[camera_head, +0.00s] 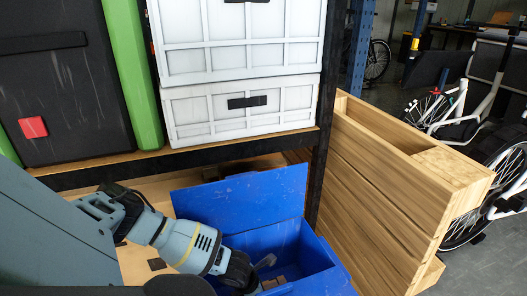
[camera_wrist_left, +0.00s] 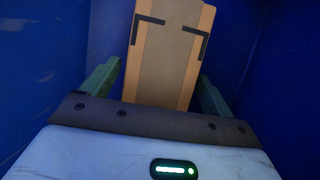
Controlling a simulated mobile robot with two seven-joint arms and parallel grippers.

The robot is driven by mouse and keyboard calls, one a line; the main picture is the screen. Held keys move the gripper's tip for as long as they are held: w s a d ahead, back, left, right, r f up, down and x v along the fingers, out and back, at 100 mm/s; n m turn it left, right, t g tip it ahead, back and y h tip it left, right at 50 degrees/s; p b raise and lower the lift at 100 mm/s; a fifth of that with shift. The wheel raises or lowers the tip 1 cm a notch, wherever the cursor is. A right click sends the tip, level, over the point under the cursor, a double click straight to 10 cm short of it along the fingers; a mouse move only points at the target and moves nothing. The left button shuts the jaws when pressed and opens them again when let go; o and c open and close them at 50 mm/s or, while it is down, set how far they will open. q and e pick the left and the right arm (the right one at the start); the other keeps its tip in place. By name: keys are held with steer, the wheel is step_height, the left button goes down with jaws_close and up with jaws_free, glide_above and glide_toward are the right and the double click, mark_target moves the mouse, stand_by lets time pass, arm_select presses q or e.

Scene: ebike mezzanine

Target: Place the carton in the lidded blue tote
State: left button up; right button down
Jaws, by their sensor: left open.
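The blue tote (camera_head: 312,268) stands on the lower shelf with its blue lid (camera_head: 243,197) raised at the back. My left arm reaches into it from the left, with the left gripper (camera_head: 262,272) down inside the tote. The brown carton (camera_wrist_left: 168,55), with black corner marks, is inside the tote between blue walls. In the left wrist view the left gripper (camera_wrist_left: 157,88) is open, one finger on each side of the carton, with a visible gap at least on the left. In the head view only a small part of the carton (camera_head: 272,283) shows. My right gripper is not in view.
White crates (camera_head: 240,110) are stacked on the shelf above the tote. A dark shelf post (camera_head: 321,130) and a wooden crate (camera_head: 390,180) stand to the right. A black case (camera_head: 65,90) with a green edge is at upper left. Bicycles are farther right.

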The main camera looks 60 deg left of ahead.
arm_select(q)
steer(key=p+v, duration=0.3)
steer(key=v, duration=0.6)
steer(key=shift+s+r, duration=0.1)
steer(key=shift+r, duration=0.1)
steer(key=shift+s+a+r, duration=0.1)
steer(key=shift+s+r, duration=0.1)
steer(key=shift+r, duration=0.2)
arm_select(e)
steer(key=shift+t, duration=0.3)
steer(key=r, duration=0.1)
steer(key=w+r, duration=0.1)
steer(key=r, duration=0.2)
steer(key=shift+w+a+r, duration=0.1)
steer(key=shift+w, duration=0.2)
arm_select(q)
steer(key=shift+r+p, duration=0.1)
steer(key=shift+p, duration=0.2)
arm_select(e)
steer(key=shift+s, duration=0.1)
